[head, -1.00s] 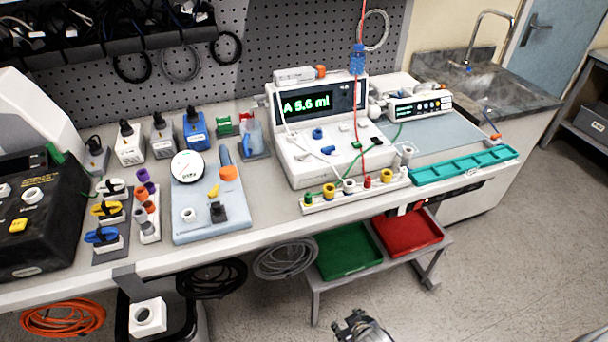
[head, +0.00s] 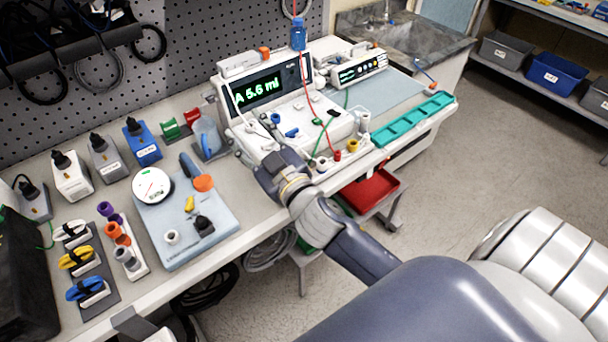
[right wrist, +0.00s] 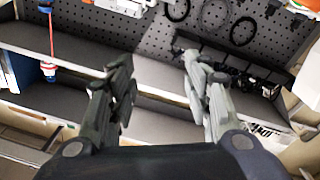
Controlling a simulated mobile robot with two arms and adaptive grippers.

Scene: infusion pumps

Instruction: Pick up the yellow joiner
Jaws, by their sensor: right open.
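Several yellow pieces show in the head view, and I cannot tell for certain which is the joiner. A small yellow piece (head: 189,203) lies on the pale blue plate (head: 180,245), beside a black fitting. A yellow fitting (head: 353,145) stands in the white strip in front of the pump. My right arm reaches in from the lower right, its wrist in front of the pump and covering part of the strip. My right gripper (right wrist: 157,75) is open and empty in the right wrist view; its fingers are hardly visible in the head view. My left gripper is not in view.
The pump (head: 262,90) stands behind my right wrist. A teal tray (head: 415,118) is to the right. A yellow clip (head: 75,257) sits in a rack at the left. A red line hangs over the pump. A red bin (head: 370,190) is below the bench.

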